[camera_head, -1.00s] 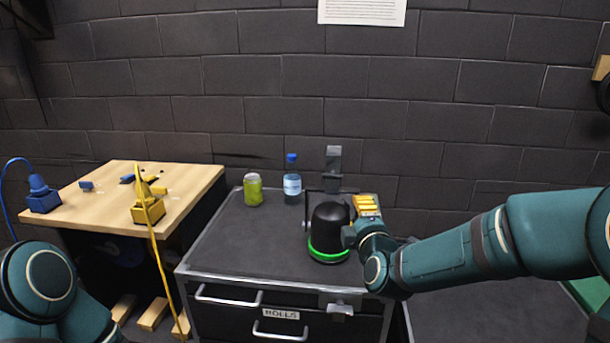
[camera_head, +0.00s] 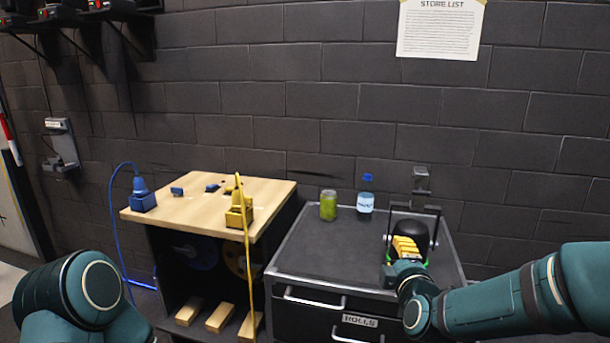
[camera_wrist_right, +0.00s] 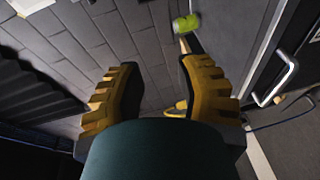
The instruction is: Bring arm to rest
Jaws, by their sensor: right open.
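My right arm (camera_head: 500,305) comes in from the right in the head view. Its gripper (camera_head: 407,247) has yellow fingers and is over the right part of the dark cabinet top, in front of the black dome (camera_head: 411,236) with a green ring at its base. The gripper hides part of the dome. In the right wrist view the two yellow fingers (camera_wrist_right: 163,98) stand wide apart with nothing between them. My left arm shows only as a teal joint (camera_head: 75,300) at the lower left; its gripper is out of view.
A green can (camera_head: 328,205) and a blue-capped bottle (camera_head: 365,195) stand on the cabinet top (camera_head: 330,250). A wooden table (camera_head: 185,215) to the left bears blue and yellow plugs with cables. The cabinet's middle is clear. A dark brick wall (camera_head: 300,100) stands behind.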

